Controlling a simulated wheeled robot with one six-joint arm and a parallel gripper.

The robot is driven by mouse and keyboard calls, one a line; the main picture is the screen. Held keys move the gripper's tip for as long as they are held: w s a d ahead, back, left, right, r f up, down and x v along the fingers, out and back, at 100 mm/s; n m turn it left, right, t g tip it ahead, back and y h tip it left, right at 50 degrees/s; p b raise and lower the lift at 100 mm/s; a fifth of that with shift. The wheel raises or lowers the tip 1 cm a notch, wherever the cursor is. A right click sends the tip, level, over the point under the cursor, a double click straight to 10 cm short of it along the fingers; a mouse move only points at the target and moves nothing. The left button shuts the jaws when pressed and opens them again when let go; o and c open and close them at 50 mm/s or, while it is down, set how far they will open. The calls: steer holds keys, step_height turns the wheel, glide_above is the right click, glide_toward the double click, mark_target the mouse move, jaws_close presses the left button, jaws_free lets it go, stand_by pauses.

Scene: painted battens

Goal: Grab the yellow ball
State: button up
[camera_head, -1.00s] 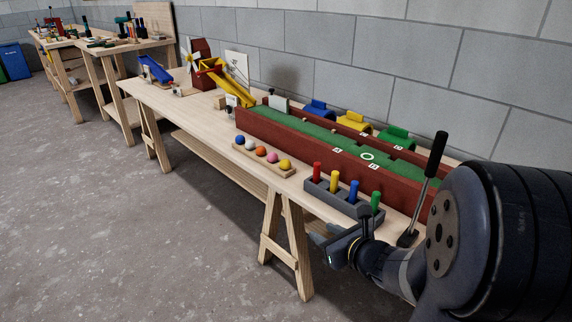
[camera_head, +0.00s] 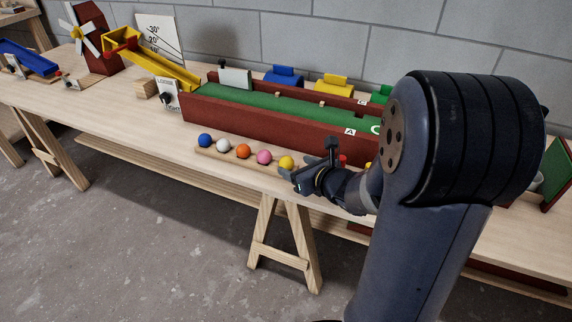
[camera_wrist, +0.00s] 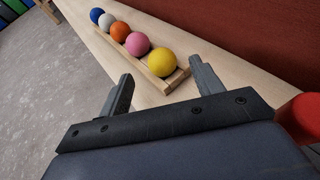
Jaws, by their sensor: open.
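The yellow ball (camera_head: 287,163) sits at the right end of a wooden rack (camera_head: 232,158), in a row with a pink, an orange, a white and a blue ball. In the wrist view the yellow ball (camera_wrist: 161,62) is the nearest of the row, just ahead of the fingers. My gripper (camera_head: 300,178) is close beside the ball, at the right end of the rack. In the wrist view my gripper (camera_wrist: 162,82) is open and empty, with one finger on each side of the ball's line. I cannot tell its exact height against the ball.
A long red-walled trough (camera_head: 270,126) with a green floor runs behind the rack. A red peg (camera_wrist: 302,118) stands close to the right of my gripper.

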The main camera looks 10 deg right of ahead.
mark_target(289, 162)
steer(key=b+x, duration=0.1)
steer(key=x, duration=0.5)
steer(key=shift+w, duration=0.15)
steer(key=shift+c, duration=0.2)
steer(key=shift+r, duration=0.1)
steer(key=c, duration=1)
